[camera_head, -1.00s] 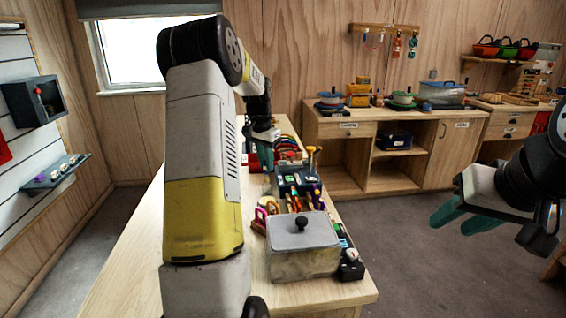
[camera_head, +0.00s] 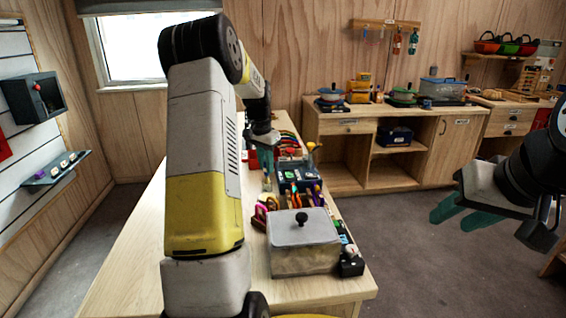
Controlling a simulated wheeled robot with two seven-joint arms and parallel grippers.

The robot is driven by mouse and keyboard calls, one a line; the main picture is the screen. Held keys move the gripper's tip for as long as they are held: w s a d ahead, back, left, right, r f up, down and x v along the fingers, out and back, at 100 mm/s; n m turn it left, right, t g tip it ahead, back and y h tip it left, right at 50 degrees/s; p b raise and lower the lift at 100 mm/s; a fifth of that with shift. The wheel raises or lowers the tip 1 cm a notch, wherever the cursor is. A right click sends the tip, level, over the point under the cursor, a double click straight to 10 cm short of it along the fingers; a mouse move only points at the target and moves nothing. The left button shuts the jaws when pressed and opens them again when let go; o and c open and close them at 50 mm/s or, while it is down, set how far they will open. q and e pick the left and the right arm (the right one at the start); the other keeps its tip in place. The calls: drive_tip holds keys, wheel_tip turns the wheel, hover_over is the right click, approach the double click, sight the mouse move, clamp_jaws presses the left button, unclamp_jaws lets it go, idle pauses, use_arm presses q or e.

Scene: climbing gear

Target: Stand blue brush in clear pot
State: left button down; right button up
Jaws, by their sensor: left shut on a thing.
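My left gripper (camera_head: 265,158) is over the long wooden bench, beyond my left arm, with its teal fingers pointing down. It is shut on a thin thing that I take to be the blue brush; it is too small and partly hidden to see clearly. I cannot make out the clear pot for certain among the crowded items near the gripper. My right gripper (camera_head: 464,214) is at the right, over the floor, open and empty, its two teal fingers apart.
A lidded clear box (camera_head: 303,255) with a black knob stands at the bench's near end. A dark blue box (camera_head: 298,179) and several small colourful items lie behind it. The bench's left side (camera_head: 130,255) is clear. A wooden cabinet (camera_head: 345,150) stands at the back.

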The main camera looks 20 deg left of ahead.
use_arm(q)
drive_tip(key=shift+f, duration=0.2)
drive_tip(key=shift+f, duration=0.7)
drive_tip(key=c, duration=1.3)
unclamp_jaws()
drive_tip(key=shift+o, duration=0.2)
drive_tip(key=shift+r, duration=0.1)
wheel_tip(320, 180, up, 8)
drive_tip(key=s, duration=0.1)
drive_tip(key=shift+f, duration=0.2)
drive_tip(key=shift+s+a, duration=0.1)
drive_tip(key=shift+a, duration=0.05)
